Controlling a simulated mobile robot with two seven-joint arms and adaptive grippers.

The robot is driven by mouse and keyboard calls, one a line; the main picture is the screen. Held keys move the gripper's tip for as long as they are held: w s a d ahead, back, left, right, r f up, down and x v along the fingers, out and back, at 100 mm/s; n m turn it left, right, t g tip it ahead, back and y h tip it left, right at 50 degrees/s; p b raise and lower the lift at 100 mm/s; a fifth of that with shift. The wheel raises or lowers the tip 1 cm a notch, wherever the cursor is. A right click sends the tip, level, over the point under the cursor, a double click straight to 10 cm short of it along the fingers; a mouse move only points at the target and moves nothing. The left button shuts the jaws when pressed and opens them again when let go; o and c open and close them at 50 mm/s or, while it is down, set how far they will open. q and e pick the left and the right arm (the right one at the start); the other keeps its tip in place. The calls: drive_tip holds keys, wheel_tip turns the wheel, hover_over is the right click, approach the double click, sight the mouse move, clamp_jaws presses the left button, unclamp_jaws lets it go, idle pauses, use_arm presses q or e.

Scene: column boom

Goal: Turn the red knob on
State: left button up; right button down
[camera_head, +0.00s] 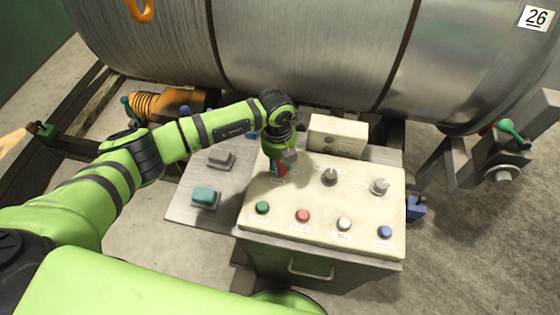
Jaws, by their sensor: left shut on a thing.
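The red knob (282,169) is at the upper left of the cream control panel (323,196). My left gripper (279,165) reaches down over it from above and is shut on it. The gripper hides most of the knob, so I cannot tell its turned position. My right gripper does not show in the head view.
The panel also has a dark knob (329,176), a light grey knob (380,186), and green (262,207), red (303,215), white (344,223) and blue (384,232) buttons. A raised box (338,134) stands behind. A large metal tank (300,50) closes off the back.

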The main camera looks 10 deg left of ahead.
sight(281, 162)
use_arm(q)
drive_tip(key=shift+f, duration=0.1)
drive_tip(key=shift+f+m+b, duration=0.15)
drive_tip(key=shift+m+b, duration=0.75)
drive_tip(key=shift+b, duration=0.35)
drive_tip(key=m+b, duration=1.4)
drive_tip(key=b, duration=0.4)
drive_tip(key=shift+m+b, duration=1.05)
drive_tip(key=shift+m, duration=0.05)
drive_tip(key=o, duration=1.2)
drive_tip(key=shift+c, duration=0.2)
drive_tip(key=shift+r, duration=0.2)
drive_tip(key=shift+r, duration=0.1)
wheel_tip(281, 162, up, 12)
drive_tip(key=shift+w, duration=0.25)
